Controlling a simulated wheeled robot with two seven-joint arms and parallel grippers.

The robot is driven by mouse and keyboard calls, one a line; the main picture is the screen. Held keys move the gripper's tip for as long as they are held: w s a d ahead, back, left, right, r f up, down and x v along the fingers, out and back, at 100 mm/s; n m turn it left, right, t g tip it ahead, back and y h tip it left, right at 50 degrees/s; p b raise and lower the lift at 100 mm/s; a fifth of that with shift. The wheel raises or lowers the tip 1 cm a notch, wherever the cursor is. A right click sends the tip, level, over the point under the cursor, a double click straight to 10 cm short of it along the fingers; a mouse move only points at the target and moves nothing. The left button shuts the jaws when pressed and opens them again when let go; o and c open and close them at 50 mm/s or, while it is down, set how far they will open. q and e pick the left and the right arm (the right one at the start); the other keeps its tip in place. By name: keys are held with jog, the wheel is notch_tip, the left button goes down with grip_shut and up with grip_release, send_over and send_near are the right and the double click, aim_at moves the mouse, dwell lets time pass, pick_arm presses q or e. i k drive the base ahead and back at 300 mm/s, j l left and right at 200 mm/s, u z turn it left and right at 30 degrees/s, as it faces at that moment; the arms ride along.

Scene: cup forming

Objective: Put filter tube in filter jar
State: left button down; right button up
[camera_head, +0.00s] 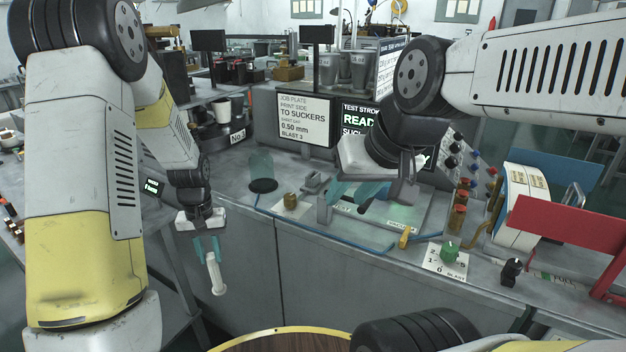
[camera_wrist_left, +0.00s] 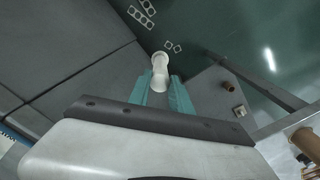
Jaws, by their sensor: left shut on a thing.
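The white filter tube (camera_head: 215,274) hangs below my left gripper (camera_head: 207,252), which is shut on its upper part. The tube is slightly tilted and is in the air, in front of the grey bench. In the left wrist view the tube (camera_wrist_left: 160,68) sits between the teal fingers (camera_wrist_left: 160,92). A clear teal-tinted cylinder, which looks like the filter jar (camera_head: 261,165), stands on the bench above a dark round spot, up and to the right of my left gripper. My right gripper (camera_head: 356,194) is over the middle of the bench; its finger gap is unclear.
A small brass part (camera_head: 290,200) and a grey block stand right of the jar. A blue hose (camera_head: 330,238) runs along the bench front. A green knob panel (camera_head: 447,256) and a red frame (camera_head: 560,225) are at the right. A round wooden top (camera_head: 285,341) is at the bottom.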

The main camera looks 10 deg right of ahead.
aim_at(265, 183)
jog(key=i+j+z, duration=0.1)
jog(key=z, duration=0.2)
jog(key=j+z, duration=0.25)
jog(key=i+j, duration=0.1)
jog(key=j, duration=0.25)
jog(key=i+j, duration=0.1)
jog(key=j, duration=0.2)
jog(key=i+j, duration=0.1)
jog(key=j, duration=0.25)
